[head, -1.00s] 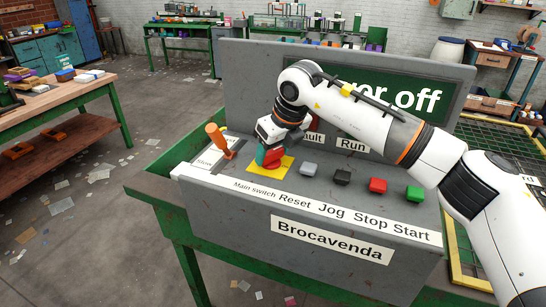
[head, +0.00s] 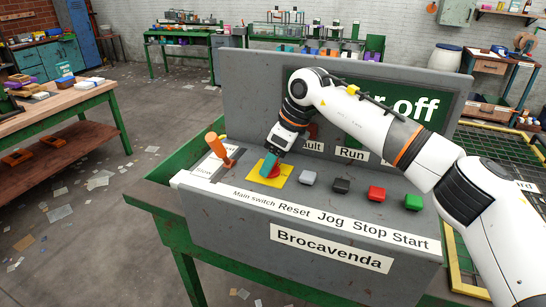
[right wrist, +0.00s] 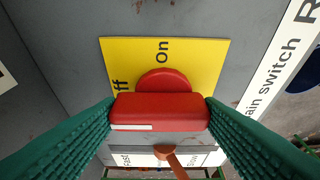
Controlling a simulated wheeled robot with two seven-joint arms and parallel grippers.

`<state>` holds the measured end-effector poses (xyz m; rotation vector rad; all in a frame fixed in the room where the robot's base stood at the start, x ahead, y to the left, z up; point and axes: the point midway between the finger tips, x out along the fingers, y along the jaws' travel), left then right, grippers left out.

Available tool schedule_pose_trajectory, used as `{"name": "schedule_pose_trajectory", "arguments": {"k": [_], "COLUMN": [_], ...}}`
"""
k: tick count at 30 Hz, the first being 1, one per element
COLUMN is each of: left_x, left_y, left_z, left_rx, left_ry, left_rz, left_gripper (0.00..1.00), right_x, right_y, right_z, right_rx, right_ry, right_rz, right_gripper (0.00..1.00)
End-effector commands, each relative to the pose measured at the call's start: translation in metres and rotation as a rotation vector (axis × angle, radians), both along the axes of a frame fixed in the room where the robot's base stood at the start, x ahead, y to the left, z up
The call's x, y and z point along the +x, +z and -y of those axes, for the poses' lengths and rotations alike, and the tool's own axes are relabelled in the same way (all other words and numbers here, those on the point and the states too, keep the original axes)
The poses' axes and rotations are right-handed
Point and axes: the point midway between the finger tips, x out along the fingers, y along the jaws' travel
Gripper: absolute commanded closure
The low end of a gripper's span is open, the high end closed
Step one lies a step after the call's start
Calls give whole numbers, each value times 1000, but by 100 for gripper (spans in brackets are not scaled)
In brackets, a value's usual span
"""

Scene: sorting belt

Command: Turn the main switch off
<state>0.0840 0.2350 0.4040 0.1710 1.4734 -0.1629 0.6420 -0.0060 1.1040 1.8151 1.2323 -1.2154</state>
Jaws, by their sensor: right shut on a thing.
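The main switch (head: 275,174) is a red knob with a raised bar handle on a yellow plate (head: 288,173), at the left of the grey console. In the right wrist view the red handle (right wrist: 160,110) lies between the green fingers, and a white mark shows on its near face toward the left. The plate's word "On" is readable above it; "Off" is partly hidden at its left. My right gripper (head: 268,165) is shut on the handle. My left gripper is not in view.
An orange lever (head: 219,148) stands left of the switch, close to my gripper. Grey (head: 308,178), black (head: 341,186), red (head: 376,193) and green (head: 413,202) buttons line up to the right.

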Motion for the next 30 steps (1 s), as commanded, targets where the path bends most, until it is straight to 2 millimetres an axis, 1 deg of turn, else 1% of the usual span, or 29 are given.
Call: {"name": "schedule_pose_trajectory", "arguments": {"k": [9,10,13,23,26,29,30], "left_x": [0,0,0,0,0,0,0], "left_y": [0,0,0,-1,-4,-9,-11], "left_z": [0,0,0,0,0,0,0], "left_rx": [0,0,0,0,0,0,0], "left_ry": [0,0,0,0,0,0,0], "left_rz": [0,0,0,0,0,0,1], "left_gripper": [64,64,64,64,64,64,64], "right_x": [0,0,0,0,-1,-3,-4], "right_y": [2,2,2,3,11,27,34], "right_z": [0,0,0,1,4,11,14], "right_rx": [1,1,0,0,1,1,1], "right_ry": [3,3,2,1,1,0,0], "right_rz": [4,4,3,3,6,8,7], "right_gripper": [63,35,19,18,18,18,18]}}
